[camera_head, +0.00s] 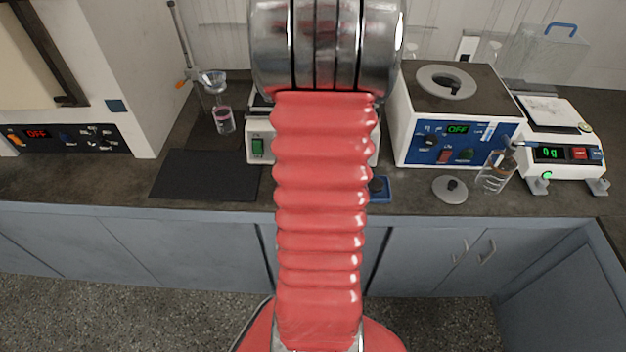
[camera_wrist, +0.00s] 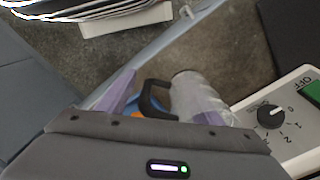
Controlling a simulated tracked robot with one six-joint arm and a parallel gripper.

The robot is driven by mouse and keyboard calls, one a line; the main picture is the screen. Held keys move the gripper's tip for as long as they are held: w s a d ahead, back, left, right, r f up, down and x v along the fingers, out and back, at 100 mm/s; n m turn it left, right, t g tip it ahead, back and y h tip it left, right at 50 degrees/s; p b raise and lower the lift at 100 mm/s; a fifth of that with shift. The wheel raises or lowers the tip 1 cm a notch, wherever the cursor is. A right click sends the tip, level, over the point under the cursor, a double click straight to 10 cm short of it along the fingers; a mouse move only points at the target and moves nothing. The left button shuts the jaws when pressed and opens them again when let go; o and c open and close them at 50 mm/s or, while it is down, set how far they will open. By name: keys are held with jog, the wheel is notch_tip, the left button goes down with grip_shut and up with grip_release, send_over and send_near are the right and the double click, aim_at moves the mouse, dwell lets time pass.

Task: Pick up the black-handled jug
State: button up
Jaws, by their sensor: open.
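The jug (camera_wrist: 196,97) shows in the wrist view as a clear, pale cylinder with a black handle (camera_wrist: 150,97) on its left side. My gripper (camera_wrist: 164,100) is open, with purple finger pads to the left and right. The handle appears between the pads in the picture, and I see no grip on it. The gripper's grey body hides the lower part of the jug. In the head view my red arm covers the gripper and most or all of the jug.
A white device with a dial (camera_wrist: 271,116) stands close to the jug's right. In the head view, a blue-panelled machine (camera_head: 445,145), a glass bottle (camera_head: 496,172) and a balance (camera_head: 560,150) stand right. A black mat (camera_head: 205,175) lies left, below a funnel stand (camera_head: 190,60).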

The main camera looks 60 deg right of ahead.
jog(key=shift+c, duration=0.3)
grip_shut()
dwell(0.6)
